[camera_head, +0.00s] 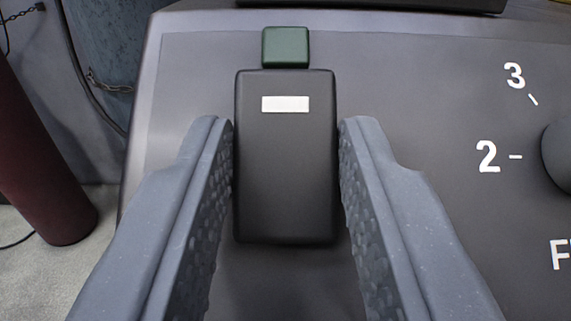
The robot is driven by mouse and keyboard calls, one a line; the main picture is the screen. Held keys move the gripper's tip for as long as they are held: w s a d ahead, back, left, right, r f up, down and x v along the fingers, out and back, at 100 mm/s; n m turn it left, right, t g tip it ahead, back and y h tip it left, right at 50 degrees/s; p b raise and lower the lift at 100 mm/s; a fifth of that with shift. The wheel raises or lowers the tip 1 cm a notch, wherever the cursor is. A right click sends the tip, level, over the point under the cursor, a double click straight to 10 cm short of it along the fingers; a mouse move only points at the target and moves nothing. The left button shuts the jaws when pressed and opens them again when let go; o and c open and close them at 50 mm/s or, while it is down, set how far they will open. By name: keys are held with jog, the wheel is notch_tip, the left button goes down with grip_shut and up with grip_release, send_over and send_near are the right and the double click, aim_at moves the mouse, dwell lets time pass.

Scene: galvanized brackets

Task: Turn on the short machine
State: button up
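A black rectangular block (286,165) with a small white bar near its top, which looks like a switch or lever, is on the sloping dark grey panel (420,85) of a machine. A small dark green square piece (286,47) sits just above the block. My gripper (286,140) has its fingers apart, one on each side of the block. The fingertips are very close to the block's sides; whether they touch it cannot be told. The machine's full height is out of view.
A dark round knob (559,155) with white marks 2 and 3 is at the right edge of the panel. A dark red cylinder (40,160) stands on the pale floor at the left. A blue-grey cylinder (120,40) with a chain and cable is behind it.

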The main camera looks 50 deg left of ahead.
jog(key=shift+r+p, duration=0.15)
jog(key=shift+p, duration=0.15)
jog(key=h+p, duration=0.1)
jog(key=p, duration=0.1)
jog(key=shift+r+g+p, duration=0.35)
jog(key=shift+g+p, duration=0.05)
jog(key=g+h+p, duration=0.1)
jog(key=p, duration=0.2)
jog(key=shift+w+r+p, duration=0.15)
jog(key=shift+p, duration=0.15)
jog(key=shift+h+p, duration=0.3)
jog(key=shift+p, duration=0.05)
jog(key=o, duration=1)
jog(key=shift+f, duration=0.2)
